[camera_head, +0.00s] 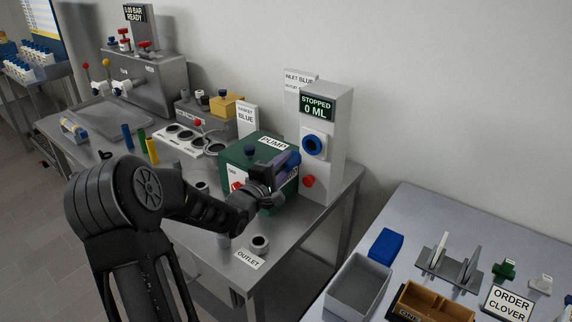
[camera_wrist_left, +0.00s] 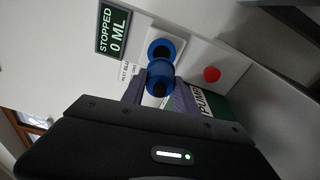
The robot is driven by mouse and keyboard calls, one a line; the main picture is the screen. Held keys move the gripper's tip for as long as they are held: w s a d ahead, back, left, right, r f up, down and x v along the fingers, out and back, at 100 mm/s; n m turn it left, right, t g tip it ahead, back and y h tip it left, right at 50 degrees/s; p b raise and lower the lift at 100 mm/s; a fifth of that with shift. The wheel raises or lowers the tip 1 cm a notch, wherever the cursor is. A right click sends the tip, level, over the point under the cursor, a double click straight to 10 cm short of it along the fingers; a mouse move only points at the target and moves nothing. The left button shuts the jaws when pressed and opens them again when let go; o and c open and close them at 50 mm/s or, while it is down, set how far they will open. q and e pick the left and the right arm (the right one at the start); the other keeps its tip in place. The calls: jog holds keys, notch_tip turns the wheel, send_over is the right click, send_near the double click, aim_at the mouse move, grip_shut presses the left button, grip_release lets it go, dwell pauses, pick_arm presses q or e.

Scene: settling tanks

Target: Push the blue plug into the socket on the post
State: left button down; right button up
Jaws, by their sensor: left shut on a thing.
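The grey-white post (camera_head: 336,143) stands at the right end of the steel bench, with a blue-ringed round socket (camera_head: 313,145) in its face. The socket also shows in the wrist view (camera_wrist_left: 165,46). My left gripper (camera_head: 280,170) is in front of the post, over the green pump box (camera_head: 238,155). It is shut on the blue plug (camera_wrist_left: 160,74), which sits between its two grey fingers. In the wrist view the plug partly overlaps the socket's lower rim. I cannot tell whether they touch. My right gripper is out of view.
A red button (camera_head: 309,182) is on the post below the socket, and a sign above it reads STOPPED 0 ML (camera_head: 317,108). A second table (camera_head: 415,213) with a grey bin (camera_head: 358,287) is at the right.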

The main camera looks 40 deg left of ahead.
aim_at(297, 156)
pick_arm(q)
jog(key=shift+w+b, duration=0.35)
jog(key=shift+w, duration=2.45)
jog(key=shift+w+b, duration=0.55)
jog(key=shift+w, duration=0.6)
jog(key=c, duration=0.9)
grip_release()
jog(key=shift+o, duration=0.2)
jog(key=s, duration=0.2)
jog(key=s+b, duration=0.1)
jog(key=s, duration=0.2)
jog(key=s+d, duration=0.1)
jog(key=s, duration=0.1)
jog(key=shift+s+b, duration=0.35)
